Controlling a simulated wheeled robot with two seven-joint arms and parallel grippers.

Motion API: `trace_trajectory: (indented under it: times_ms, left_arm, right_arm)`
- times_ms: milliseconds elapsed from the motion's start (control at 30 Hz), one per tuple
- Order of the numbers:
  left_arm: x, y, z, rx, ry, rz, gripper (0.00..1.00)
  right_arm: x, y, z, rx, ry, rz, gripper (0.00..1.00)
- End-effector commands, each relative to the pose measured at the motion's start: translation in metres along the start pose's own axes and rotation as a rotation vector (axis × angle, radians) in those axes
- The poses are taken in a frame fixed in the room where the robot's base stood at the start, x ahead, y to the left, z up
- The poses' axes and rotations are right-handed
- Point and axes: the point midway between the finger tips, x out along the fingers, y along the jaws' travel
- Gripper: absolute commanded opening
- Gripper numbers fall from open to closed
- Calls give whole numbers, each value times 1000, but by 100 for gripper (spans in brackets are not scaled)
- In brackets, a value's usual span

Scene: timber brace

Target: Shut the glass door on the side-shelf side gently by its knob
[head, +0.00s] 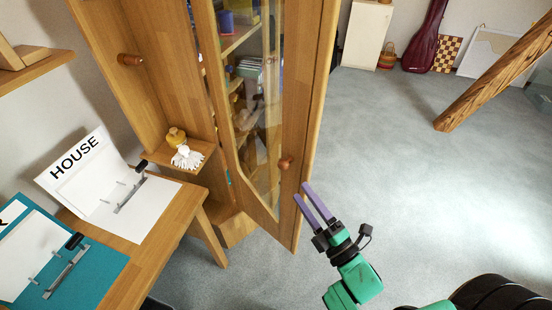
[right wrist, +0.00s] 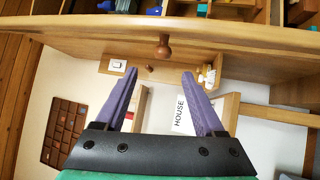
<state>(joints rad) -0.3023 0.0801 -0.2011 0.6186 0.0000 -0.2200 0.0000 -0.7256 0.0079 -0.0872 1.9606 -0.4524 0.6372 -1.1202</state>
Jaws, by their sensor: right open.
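The glass door (head: 305,70) has a wooden frame with a curved glass pane and stands open, with its free lower corner out over the floor. Its round wooden knob (head: 286,163) is on the frame. My right gripper (head: 303,192) is open and empty, with its purple fingers pointing up toward the knob and a little below and right of it. In the right wrist view, the knob (right wrist: 163,46) appears just beyond and between the open fingertips (right wrist: 160,73), apparently not touched. The side shelf (head: 200,150) is on the cabinet's left side. My left gripper is out of view.
A wooden desk (head: 170,225) with binders stands at left. Another wooden knob (head: 130,59) is on a panel at upper left. A slanted timber (head: 495,75) stands at right. Carpet between is clear.

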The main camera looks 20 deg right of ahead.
Motion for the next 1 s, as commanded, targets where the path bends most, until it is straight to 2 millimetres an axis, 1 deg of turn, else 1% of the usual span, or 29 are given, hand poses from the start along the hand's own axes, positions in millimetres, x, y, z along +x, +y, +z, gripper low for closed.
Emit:
trace_trajectory:
  times_ms: [33,67,300,433,500,600,833,867,900,967,1000]
  left_arm:
    - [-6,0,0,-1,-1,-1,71]
    - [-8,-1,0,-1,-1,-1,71]
    - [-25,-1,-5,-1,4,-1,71]
    - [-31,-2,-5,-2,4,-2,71]
    - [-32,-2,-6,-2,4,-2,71]
    - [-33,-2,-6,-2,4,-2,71]
    - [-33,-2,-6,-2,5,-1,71]
    - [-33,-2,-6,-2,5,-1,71]
    - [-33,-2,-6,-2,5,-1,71]
    - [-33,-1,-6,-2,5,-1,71]
    - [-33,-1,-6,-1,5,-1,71]
  right_arm:
    - [11,4,0,0,0,3,71]
    - [19,5,0,-1,1,5,71]
    - [84,5,0,1,0,1,71]
    - [114,3,0,4,-1,-1,71]
    - [124,1,0,4,-1,-1,71]
    - [132,0,0,3,-1,-4,71]
    - [133,-2,0,4,-1,-5,71]
    - [133,-2,0,4,-1,-4,67]
    - [133,-2,0,4,-2,-5,52]
    - [133,-2,0,4,-1,-4,29]
    - [132,-2,0,4,-1,-4,14]
